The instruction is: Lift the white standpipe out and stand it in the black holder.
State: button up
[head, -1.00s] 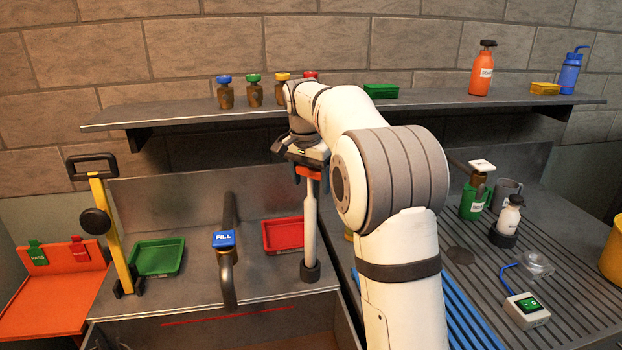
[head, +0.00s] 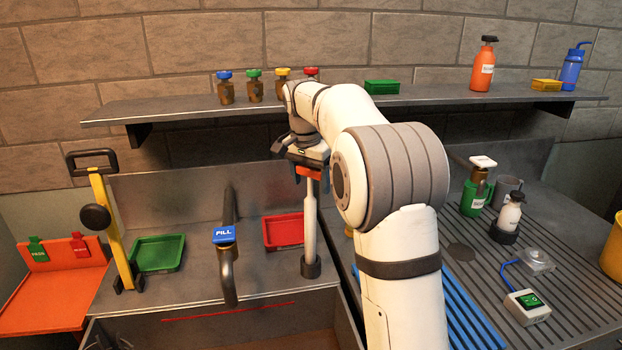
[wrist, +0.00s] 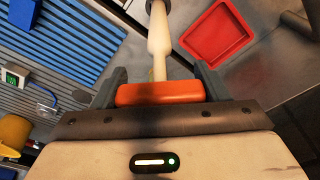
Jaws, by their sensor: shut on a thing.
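The white standpipe (head: 310,222) stands upright in the black holder (head: 310,267), on the grey ledge right of the red tray. My gripper (head: 309,174) is shut on the orange grip (head: 308,171) at the standpipe's top. In the wrist view, the fingers (wrist: 160,88) flank the orange grip (wrist: 160,93), and the pale pipe (wrist: 159,35) runs away from it to the dark holder (wrist: 156,4) at the top edge. How deep the pipe's foot sits is hidden inside the holder.
A red tray (head: 283,232) lies just left of the holder. The blue-topped FILL tap (head: 225,236) and a green tray (head: 157,254) are further left. A shelf (head: 190,111) with small bottles runs behind my arm. A blue slatted mat (head: 462,318) is on the right.

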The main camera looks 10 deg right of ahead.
aim_at(308, 169)
jog(key=shift+f+b, duration=1)
jog(key=shift+f, duration=0.65)
jog(key=o, duration=1.7)
jog(key=r, duration=0.7)
jog(key=shift+s+a+r, duration=0.15)
jog(key=shift+s+a, duration=0.2)
jog(key=shift+r, duration=0.2)
